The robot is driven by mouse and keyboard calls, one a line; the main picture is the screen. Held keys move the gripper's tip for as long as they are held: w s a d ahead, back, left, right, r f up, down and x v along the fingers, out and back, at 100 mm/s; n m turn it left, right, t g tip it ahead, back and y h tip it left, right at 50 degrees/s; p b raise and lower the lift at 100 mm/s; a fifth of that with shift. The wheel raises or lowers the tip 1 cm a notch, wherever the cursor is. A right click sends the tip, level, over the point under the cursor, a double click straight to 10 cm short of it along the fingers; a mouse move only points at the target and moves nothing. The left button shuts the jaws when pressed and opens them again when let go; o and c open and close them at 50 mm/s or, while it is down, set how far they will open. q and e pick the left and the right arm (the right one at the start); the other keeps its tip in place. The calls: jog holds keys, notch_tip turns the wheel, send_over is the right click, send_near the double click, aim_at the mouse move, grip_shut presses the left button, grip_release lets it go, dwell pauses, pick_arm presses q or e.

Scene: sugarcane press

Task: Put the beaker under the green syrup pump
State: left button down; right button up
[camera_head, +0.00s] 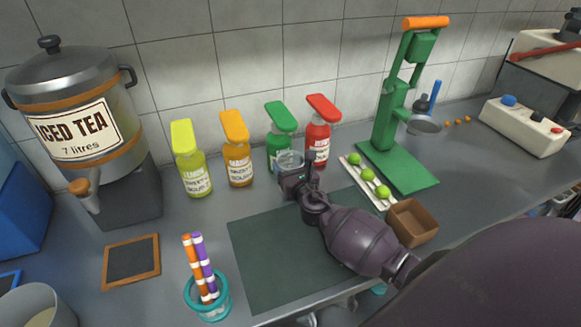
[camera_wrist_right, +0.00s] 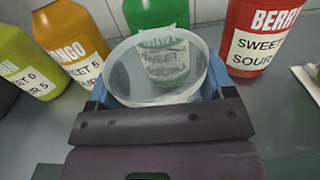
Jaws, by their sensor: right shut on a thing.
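The clear beaker (camera_wrist_right: 158,85) is held between the blue fingers of my right gripper (camera_head: 290,166). In the right wrist view the green syrup pump bottle (camera_wrist_right: 157,14) stands directly behind the beaker, its label seen through the clear wall. In the head view the beaker (camera_head: 290,158) is just in front of the green pump (camera_head: 281,125). I cannot tell whether its base touches the counter. The beaker looks empty. My right gripper also shows in the right wrist view (camera_wrist_right: 160,95), shut on the beaker. My left gripper is not in view.
The red pump (camera_head: 318,130) stands close right of the green one; the orange (camera_head: 238,150) and yellow pumps (camera_head: 191,160) stand left. A dark mat (camera_head: 265,250), a tray of limes (camera_head: 350,172) and a brown box (camera_head: 413,222) lie in front. A green press (camera_head: 395,120) stands right.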

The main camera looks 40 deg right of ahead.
jog(key=shift+f, duration=0.2)
jog(key=o, duration=1)
jog(key=shift+r, duration=0.15)
jog(key=shift+r, duration=0.1)
jog(key=v, duration=1.2)
jog(key=shift+p, duration=0.3)
jog(key=shift+s, duration=0.1)
